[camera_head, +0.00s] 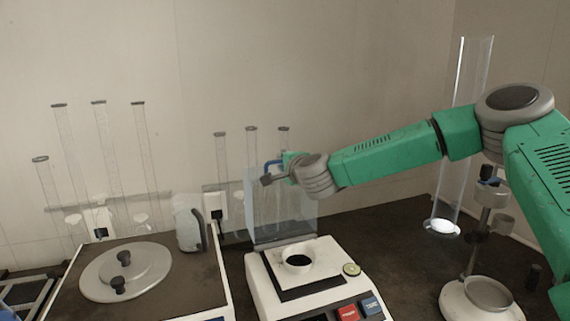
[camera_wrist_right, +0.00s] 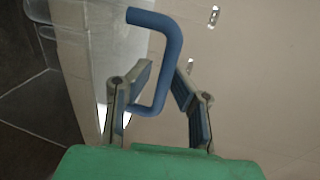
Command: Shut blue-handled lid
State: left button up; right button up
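The clear lid (camera_head: 283,215) stands raised, roughly upright, at the back of a white scale-like device (camera_head: 262,281). Its blue handle (camera_head: 272,163) is near the top of the lid, partly hidden by my right gripper (camera_head: 268,179). In the right wrist view the blue handle (camera_wrist_right: 167,60) passes between the two fingers of my right gripper (camera_wrist_right: 164,78). The fingers are apart, with a gap visible beside the handle, so the gripper looks open around it. Whether a finger touches the handle is unclear. My left gripper is not in view.
A small dark-centred bowl (camera_head: 297,261) sits on the device, beside a round level (camera_head: 352,269). A sieve shaker plate (camera_head: 127,271) is at left. A tall clear tube (camera_head: 466,130) and metal stand (camera_head: 487,297) are at right. Thin tubes (camera_head: 102,150) line the wall.

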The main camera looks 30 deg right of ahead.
jog(key=shift+w+a+r, duration=0.1)
jog(key=shift+a, duration=0.7)
grip_shut()
jog(key=shift+c, duration=1.7)
grip_release()
jog(key=shift+d+f+b, duration=0.2)
jog(key=shift+d+b, duration=0.1)
jog(key=shift+d, duration=0.3)
jog(key=o, duration=0.3)
jog(key=shift+d+r, duration=0.1)
jog(key=shift+d, duration=0.05)
jog(key=shift+o, duration=0.2)
jog(key=shift+s+d, duration=0.2)
jog(key=shift+s, duration=0.2)
jog(key=shift+s+a+r+p, duration=0.15)
jog(key=shift+s+a+r, duration=0.1)
jog(key=shift+s, duration=0.2)
jog(key=shift+s+a+r+p, duration=0.15)
jog(key=shift+s+a, duration=0.1)
jog(key=shift+s, duration=0.2)
pick_arm(q)
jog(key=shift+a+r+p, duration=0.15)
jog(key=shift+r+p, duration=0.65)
jog(key=shift+p, duration=0.1)
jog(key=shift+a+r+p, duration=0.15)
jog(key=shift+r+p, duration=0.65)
jog(key=shift+p, duration=0.05)
pick_arm(e)
jog(key=v, duration=1.4)
